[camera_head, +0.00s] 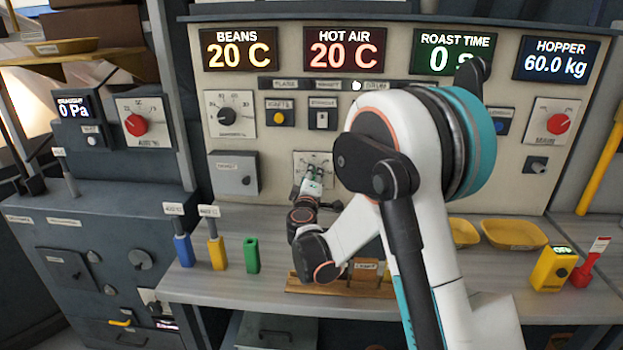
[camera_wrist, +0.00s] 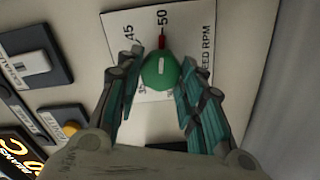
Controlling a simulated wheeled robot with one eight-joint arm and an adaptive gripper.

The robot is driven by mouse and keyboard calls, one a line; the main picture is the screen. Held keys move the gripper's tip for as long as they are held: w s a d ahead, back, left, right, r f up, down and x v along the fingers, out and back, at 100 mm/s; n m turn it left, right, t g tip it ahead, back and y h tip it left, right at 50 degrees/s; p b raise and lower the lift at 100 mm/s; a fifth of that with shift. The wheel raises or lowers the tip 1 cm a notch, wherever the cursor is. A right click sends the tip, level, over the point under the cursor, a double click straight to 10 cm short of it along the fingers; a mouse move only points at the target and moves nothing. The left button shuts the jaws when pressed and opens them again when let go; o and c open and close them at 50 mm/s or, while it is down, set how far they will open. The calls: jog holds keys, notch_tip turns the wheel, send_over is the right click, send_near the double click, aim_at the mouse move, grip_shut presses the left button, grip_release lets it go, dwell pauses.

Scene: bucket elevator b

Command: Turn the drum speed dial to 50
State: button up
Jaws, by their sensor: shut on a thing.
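The drum speed dial is a green knob (camera_wrist: 161,72) on a white scale plate marked RPM; in the head view the plate (camera_head: 303,157) is on the panel, partly hidden behind my gripper. In the wrist view a red pointer (camera_wrist: 162,41) sticks out of the knob towards the "50" mark, with "45" to its left. My gripper (camera_wrist: 162,62) is shut on the knob, one finger on each side. In the head view my gripper (camera_head: 313,178) reaches the panel at the dial.
A toggle switch (camera_wrist: 36,62) and a yellow button (camera_wrist: 71,128) sit left of the dial in the wrist view. In the head view, a grey box (camera_head: 234,173) is left of the dial. Blue, yellow and green (camera_head: 252,254) holders stand on the counter below.

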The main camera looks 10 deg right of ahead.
dwell(0.3)
jog(key=o, duration=1.1)
jog(key=shift+s, duration=0.1)
jog(key=v, duration=1.1)
jog(key=shift+s+a, duration=0.15)
jog(key=shift+s, duration=0.2)
